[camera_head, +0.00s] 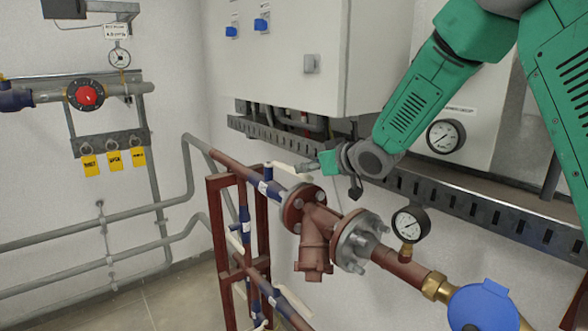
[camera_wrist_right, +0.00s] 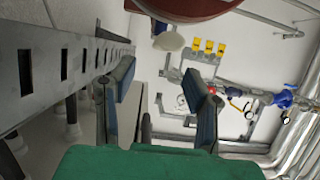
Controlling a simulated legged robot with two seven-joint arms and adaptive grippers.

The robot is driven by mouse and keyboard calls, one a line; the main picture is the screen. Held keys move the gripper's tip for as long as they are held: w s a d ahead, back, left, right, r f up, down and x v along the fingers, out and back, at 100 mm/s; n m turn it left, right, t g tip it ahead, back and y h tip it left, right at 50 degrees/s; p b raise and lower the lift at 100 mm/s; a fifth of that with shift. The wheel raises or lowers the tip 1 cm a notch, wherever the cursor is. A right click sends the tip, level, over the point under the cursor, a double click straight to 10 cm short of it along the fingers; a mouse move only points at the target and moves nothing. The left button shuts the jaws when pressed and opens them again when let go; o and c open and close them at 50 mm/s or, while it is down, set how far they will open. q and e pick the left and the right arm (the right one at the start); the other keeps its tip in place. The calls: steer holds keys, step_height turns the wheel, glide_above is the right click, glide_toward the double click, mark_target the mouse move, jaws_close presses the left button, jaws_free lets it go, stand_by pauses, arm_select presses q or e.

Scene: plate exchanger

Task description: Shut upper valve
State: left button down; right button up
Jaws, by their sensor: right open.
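The upper valve (camera_head: 266,188) is a blue fitting on the upper pipe, left of the flanged strainer. Its pale lever handle (camera_head: 292,174) points right and slightly down, roughly along the pipe. My right gripper (camera_head: 312,167) is close to the handle's right end, and I cannot tell whether they touch. In the right wrist view the two fingers (camera_wrist_right: 162,80) are spread with nothing clearly between them. A pale rounded piece (camera_wrist_right: 168,41) beyond the fingertips may be the handle's end. My left gripper is out of view.
A slotted metal tray (camera_head: 450,205) runs along the wall behind my arm. The strainer (camera_head: 316,240) and a gauge (camera_head: 410,223) stand below and right of the gripper. A grey cabinet (camera_head: 275,60) is above. Lower valves with pale handles (camera_head: 293,302) sit on the red frame.

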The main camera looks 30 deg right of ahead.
mark_target(292, 168)
steer(key=x, duration=0.6)
steer(key=shift+w+a, duration=0.1)
steer(key=shift+w+f, duration=0.3)
steer(key=shift+w, duration=0.4)
steer(key=shift+r, duration=0.1)
jaws_close()
